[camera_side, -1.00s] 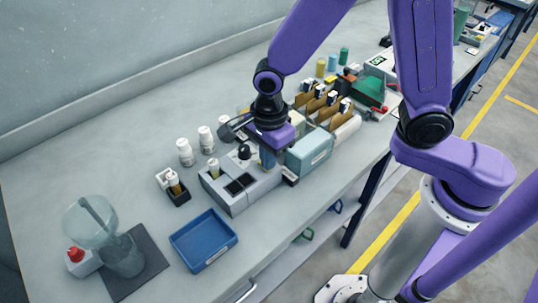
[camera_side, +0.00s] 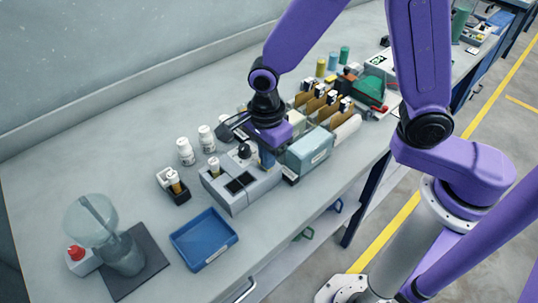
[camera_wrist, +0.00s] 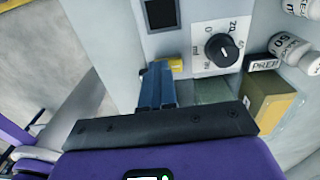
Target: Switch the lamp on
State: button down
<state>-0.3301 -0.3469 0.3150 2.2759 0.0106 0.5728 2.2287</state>
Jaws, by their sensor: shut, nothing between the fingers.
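A grey instrument box (camera_side: 222,196) with dark square windows stands on the bench under my gripper. In the wrist view its panel (camera_wrist: 190,30) shows a black rotary knob (camera_wrist: 222,50) with a white pointer line on a white marked plate. A small yellow piece (camera_wrist: 176,65) sits at the panel's edge. My gripper (camera_wrist: 158,66) is shut and empty, its blue fingers close beside the yellow piece; I cannot tell if they touch it. In the side view my gripper (camera_side: 267,163) is over the box's right end. I cannot make out which part is the lamp, or any light.
A pale teal box (camera_side: 308,153) stands right of my gripper. White bottles (camera_side: 185,151) stand behind the instrument. A blue tray (camera_side: 204,240) lies in front. Brown dividers (camera_side: 325,108) and other items crowd the right.

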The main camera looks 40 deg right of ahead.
jog(key=shift+w+d+f, duration=0.1)
jog(key=shift+w+d, duration=0.1)
jog(key=shift+w, duration=0.35)
jog(key=shift+w+r, duration=0.1)
jog(key=shift+r, duration=0.2)
notch_tip(320, 180, up, 14)
jog(key=s, duration=0.2)
jog(key=shift+a+f, duration=0.2)
jog(key=shift+s, duration=0.1)
jog(key=shift+w+r, duration=0.1)
jog(key=shift+w, duration=1.15)
notch_tip(320, 180, down, 14)
jog(key=shift+f, duration=0.1)
jog(key=shift+w, duration=0.1)
